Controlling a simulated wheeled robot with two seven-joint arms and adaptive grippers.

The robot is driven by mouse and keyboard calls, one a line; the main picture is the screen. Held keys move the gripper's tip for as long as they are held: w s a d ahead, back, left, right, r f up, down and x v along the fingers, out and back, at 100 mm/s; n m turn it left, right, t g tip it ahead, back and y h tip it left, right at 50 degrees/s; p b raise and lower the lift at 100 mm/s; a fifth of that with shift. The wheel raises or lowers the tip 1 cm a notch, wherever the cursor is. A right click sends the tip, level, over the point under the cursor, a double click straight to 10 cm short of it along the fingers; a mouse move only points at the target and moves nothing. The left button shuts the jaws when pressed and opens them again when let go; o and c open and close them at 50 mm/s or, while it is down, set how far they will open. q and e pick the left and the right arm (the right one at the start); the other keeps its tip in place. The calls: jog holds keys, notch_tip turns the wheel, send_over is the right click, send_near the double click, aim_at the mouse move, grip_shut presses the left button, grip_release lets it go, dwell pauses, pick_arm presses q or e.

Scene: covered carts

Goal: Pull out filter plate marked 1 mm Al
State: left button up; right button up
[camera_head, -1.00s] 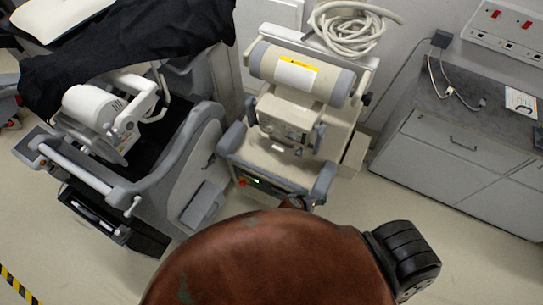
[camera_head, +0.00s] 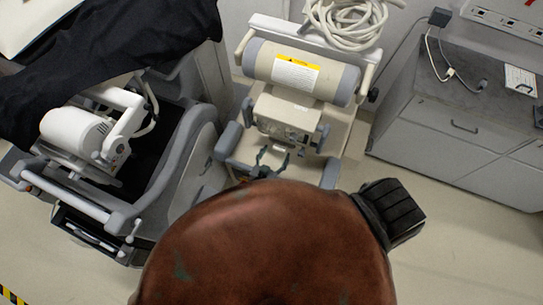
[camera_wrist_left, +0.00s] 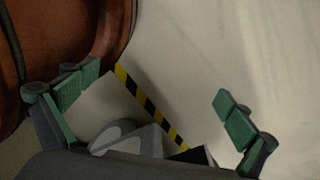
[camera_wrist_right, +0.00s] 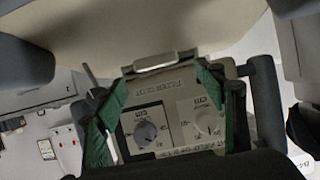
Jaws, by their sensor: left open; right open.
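The mobile X-ray unit's collimator box (camera_head: 290,115) hangs below the horizontal tube housing. In the right wrist view its panel (camera_wrist_right: 180,120) shows two knobs and a label that seems to read FILTER SLOT. A pale metal tab (camera_wrist_right: 165,62), perhaps the filter plate's edge, sticks out beside that label; no 1 mm Al marking is legible. My right gripper (camera_head: 272,157) is open at the collimator's near side. In its wrist view its green fingers (camera_wrist_right: 163,74) stand either side of the tab, with no grip visible. My left gripper (camera_wrist_left: 155,104) is open and empty above the floor.
A second cart with a white tube head (camera_head: 75,130) stands at left, partly under a black cover (camera_head: 120,50). A grey cabinet (camera_head: 450,125) stands at right. Coiled cable (camera_head: 347,22) sits above the tube housing. My reddish-brown body parts fill the lower middle.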

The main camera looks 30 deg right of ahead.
aim_at(280, 146)
jog(key=x, duration=0.2)
jog(key=shift+w+d+f, duration=0.1)
jog(key=shift+w+d, duration=0.1)
jog(key=shift+d, duration=0.1)
jog(key=shift+x, duration=0.8)
jog(key=shift+s, duration=0.1)
jog(key=c, duration=1.3)
jog(key=o, duration=0.6)
jog(key=shift+c, duration=0.2)
jog(key=c, duration=0.6)
pick_arm(q)
jog(key=shift+w+r, duration=0.2)
jog(key=shift+w, duration=0.3)
jog(key=shift+w+r, duration=0.2)
jog(key=shift+w, duration=0.25)
jog(key=shift+s, duration=0.1)
pick_arm(e)
jog(key=shift+a, duration=0.1)
